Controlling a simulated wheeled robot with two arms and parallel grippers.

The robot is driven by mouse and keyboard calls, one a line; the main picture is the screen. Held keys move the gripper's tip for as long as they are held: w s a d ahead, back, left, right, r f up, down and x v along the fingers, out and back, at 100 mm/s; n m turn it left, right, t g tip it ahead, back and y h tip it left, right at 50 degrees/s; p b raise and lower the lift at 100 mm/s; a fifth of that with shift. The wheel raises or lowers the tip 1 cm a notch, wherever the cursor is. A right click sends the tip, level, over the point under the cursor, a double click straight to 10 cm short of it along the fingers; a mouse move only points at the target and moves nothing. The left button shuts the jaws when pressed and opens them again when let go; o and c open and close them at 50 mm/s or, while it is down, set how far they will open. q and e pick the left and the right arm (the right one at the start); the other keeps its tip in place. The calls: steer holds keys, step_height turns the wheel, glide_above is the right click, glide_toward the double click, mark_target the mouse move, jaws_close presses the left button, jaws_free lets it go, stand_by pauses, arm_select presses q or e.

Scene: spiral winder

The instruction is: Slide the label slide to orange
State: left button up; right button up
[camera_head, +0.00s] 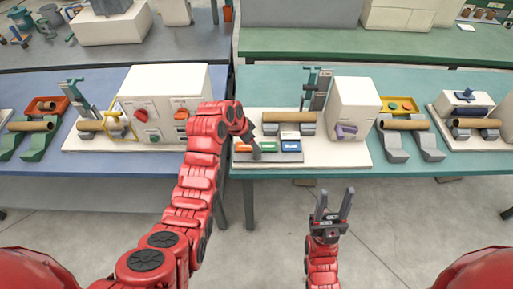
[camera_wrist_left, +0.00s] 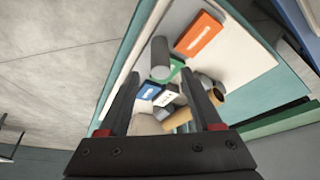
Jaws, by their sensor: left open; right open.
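The label strip on the winder shows an orange label (camera_head: 243,147), a green label (camera_head: 268,146) and a blue label (camera_head: 291,146). In the left wrist view, the orange label (camera_wrist_left: 199,33) and the green label (camera_wrist_left: 176,68) lie on either side of a grey post (camera_wrist_left: 160,58), apparently the slide's handle. My left gripper (camera_wrist_left: 160,75) is open, its fingers on either side of this post's line of sight; contact cannot be told. In the head view my left gripper (camera_head: 253,143) is over the strip's left part, partly hidden by its wrist. My right gripper (camera_head: 332,203) is open and empty.
A cardboard tube (camera_head: 289,117) rests on grey rollers behind the labels. A white box with a purple knob (camera_head: 346,131) stands to their right. Another white machine (camera_head: 163,95) stands on the blue table at left. Floor is clear around my right gripper.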

mark_target(268, 147)
arm_select(q)
steer(key=shift+p+x, duration=0.7)
steer(key=shift+x, duration=1.8)
jaws_close()
steer(key=shift+w, duration=0.1)
